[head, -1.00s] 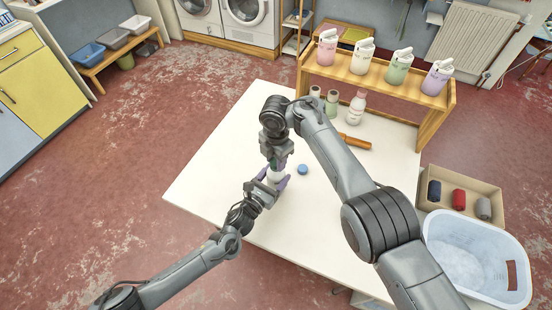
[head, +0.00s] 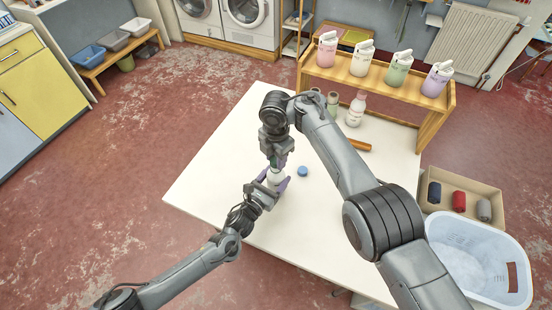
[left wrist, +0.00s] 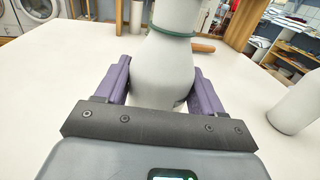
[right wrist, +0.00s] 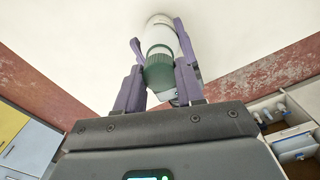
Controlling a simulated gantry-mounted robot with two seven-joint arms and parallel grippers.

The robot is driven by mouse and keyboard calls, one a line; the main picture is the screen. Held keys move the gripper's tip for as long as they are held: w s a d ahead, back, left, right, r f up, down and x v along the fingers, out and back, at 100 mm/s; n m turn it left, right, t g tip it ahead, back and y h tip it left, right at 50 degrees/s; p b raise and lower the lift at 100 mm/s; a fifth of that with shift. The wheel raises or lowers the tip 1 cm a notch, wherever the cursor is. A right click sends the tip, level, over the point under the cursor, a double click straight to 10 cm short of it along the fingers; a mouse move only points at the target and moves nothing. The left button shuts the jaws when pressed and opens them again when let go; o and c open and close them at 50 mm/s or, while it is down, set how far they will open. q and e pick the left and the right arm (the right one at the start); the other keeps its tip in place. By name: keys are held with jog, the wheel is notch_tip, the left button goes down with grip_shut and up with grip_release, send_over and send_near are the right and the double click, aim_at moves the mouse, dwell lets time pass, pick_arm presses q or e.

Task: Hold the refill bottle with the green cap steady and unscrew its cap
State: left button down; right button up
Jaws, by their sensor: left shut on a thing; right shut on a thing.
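The refill bottle (left wrist: 165,72) is white and rounded and stands upright on the white table. In the head view my left gripper (head: 273,181) is shut around its body, with one purple finger on each side. My right gripper (right wrist: 161,62) comes down from above and is shut on the green cap (right wrist: 158,68) at the bottle's top. In the head view the cap is mostly hidden by the right gripper. In the left wrist view a green ring (left wrist: 172,33) shows at the neck; whether the cap has turned cannot be told.
An orange-brown handle (head: 360,146) and several bottles (head: 356,109) lie or stand near the wooden shelf (head: 380,85). The table's left part is clear.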

jog(key=shift+r, duration=0.2)
dwell(0.3)
jog(key=shift+r, duration=1.95)
pick_arm(q)
jog(key=shift+c, duration=0.2)
grip_release()
jog(key=shift+s+a, duration=0.1)
